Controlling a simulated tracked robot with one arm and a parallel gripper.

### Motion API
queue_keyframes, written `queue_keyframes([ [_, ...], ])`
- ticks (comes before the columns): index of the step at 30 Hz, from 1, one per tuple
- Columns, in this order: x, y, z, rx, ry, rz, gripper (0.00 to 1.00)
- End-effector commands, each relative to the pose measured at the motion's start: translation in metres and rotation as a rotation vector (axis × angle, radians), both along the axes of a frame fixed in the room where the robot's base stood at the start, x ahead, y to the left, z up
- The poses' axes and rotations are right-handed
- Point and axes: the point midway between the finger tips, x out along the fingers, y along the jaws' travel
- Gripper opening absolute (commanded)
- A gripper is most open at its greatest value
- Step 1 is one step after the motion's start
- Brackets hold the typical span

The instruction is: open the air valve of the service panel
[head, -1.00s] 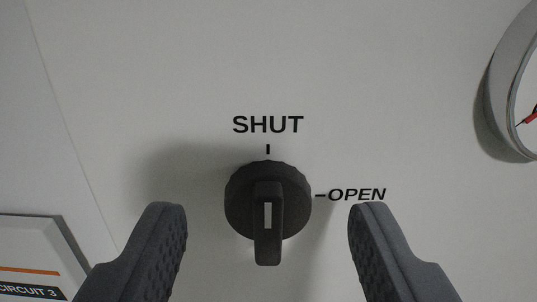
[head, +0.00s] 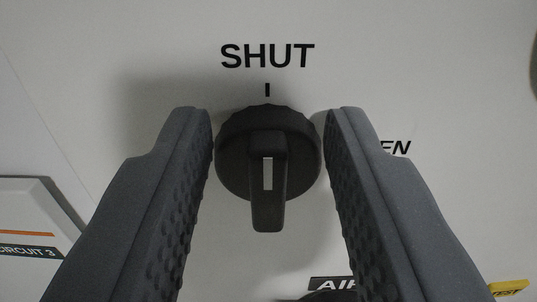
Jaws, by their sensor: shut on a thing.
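The air valve knob (head: 268,170) is a round black knob with a ridged rim and a raised grip bar, on the pale panel in the middle of the head view. A white line on its bar stands vertical, in line with the tick under the word SHUT (head: 267,56). My gripper (head: 268,125) has one dark textured finger on each side of the knob, close against its rim, and is shut on it. The right finger covers most of the word OPEN (head: 396,148); only its last letters show.
A framed card marked CIRCUIT 3 (head: 30,250) is at the lower left. A black label beginning with AI (head: 335,284) and a yellow tag (head: 509,288) show along the bottom edge. A dark round edge (head: 534,60) is cut off at the far right.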

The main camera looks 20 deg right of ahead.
Motion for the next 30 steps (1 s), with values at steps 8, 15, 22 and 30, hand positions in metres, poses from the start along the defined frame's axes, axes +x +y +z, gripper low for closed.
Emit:
queue_keyframes([
  [8,-0.001,-0.001,-0.002,0.09,-0.029,0.002,0.12],
  [15,-0.002,-0.004,-0.003,0.272,-0.088,0.002,0.12],
  [22,-0.003,-0.007,-0.005,0.48,-0.157,0.002,0.12],
  [30,-0.004,-0.011,-0.008,0.725,-0.237,0.001,0.12],
])
